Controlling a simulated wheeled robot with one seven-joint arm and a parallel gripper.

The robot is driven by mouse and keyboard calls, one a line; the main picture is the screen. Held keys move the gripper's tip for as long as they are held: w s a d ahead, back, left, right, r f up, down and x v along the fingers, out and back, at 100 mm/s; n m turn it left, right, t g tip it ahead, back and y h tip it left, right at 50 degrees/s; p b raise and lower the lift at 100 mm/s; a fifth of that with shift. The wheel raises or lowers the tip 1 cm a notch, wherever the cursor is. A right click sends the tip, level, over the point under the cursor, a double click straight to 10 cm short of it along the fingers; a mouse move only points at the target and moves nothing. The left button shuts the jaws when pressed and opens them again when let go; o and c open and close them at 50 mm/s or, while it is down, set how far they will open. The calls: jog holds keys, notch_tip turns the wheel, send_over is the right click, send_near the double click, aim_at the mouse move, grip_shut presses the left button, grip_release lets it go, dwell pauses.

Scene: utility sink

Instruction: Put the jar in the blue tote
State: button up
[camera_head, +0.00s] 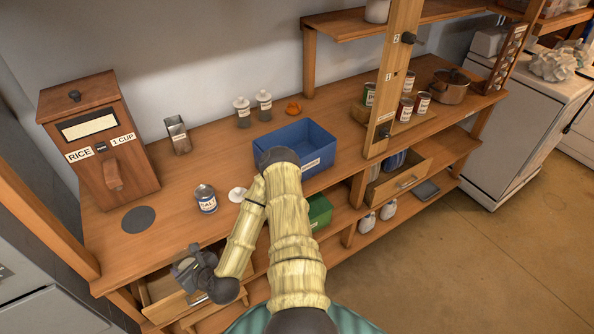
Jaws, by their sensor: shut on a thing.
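The blue tote (318,171) is an open box on the counter, partly hidden behind my arm. Two jars with white lids (243,113) (264,106) stand near the wall. My gripper (184,264) is low at the counter's front left edge, over an open drawer (165,290) and apart from the labelled jar. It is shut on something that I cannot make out.
A wooden rice dispenser (103,140) stands at the left, with a dark round pad (138,219) before it. A wooden post (393,85) rises right of the tote.

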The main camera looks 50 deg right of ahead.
jog(key=f+b, duration=0.1)
jog(key=f, duration=0.1)
jog(key=f+b, duration=0.1)
jog(key=f, duration=0.1)
jog(key=f+b, duration=0.2)
jog(key=shift+w+a+f, duration=0.35)
jog(key=shift+r, duration=0.1)
